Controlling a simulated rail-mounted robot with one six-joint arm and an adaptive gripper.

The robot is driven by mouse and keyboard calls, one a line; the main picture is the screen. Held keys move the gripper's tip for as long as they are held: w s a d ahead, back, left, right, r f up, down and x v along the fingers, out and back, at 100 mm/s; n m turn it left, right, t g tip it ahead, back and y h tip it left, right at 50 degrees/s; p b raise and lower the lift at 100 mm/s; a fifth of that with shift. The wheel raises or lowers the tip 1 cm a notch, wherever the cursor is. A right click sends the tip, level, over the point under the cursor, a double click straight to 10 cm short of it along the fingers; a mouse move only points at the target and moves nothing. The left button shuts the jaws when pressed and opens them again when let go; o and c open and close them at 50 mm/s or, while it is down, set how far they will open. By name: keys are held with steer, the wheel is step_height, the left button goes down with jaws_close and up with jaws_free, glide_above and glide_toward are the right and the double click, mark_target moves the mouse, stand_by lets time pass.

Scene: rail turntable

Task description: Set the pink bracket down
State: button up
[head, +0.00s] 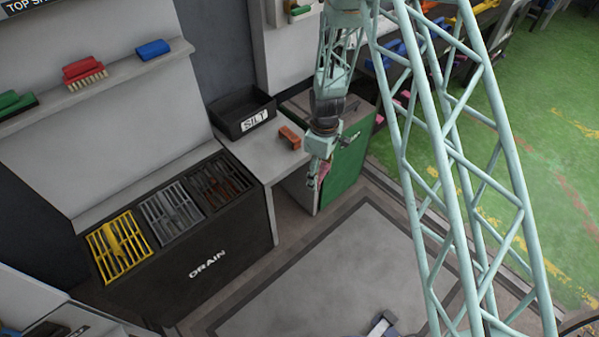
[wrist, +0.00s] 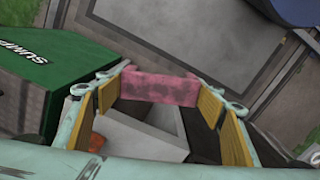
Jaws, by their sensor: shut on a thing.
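The pink bracket (wrist: 155,88) is between the fingertips of my gripper (wrist: 160,78) in the wrist view. It spans from one padded finger to the other, and its face looks worn and blotched. My gripper is shut on it. In the head view my gripper (head: 317,174) hangs at the end of the arm, in front of the gap between the light counter and the green cabinet. Only a small pink part of the bracket (head: 324,171) shows there, the rest being hidden by the gripper. In the wrist view the bracket appears held up above the surfaces below.
The light counter (head: 262,151) carries an orange block (head: 290,137) and a black SILT bin (head: 242,112). A green cabinet (head: 347,170) stands right of it. The black DRAIN unit (head: 180,245) with several grates is at left. The grey floor plate (head: 340,270) is mostly clear.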

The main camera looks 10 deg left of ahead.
steer(key=s+d+m, duration=0.2)
steer(key=d+m, duration=0.5)
steer(key=d, duration=0.5)
steer(key=s+d+m, duration=0.2)
steer(key=d+m, duration=0.5)
steer(key=d, duration=0.5)
steer(key=shift+s+d+f, duration=0.35)
steer(key=shift+d, duration=0.05)
steer(key=shift+s+a, duration=0.1)
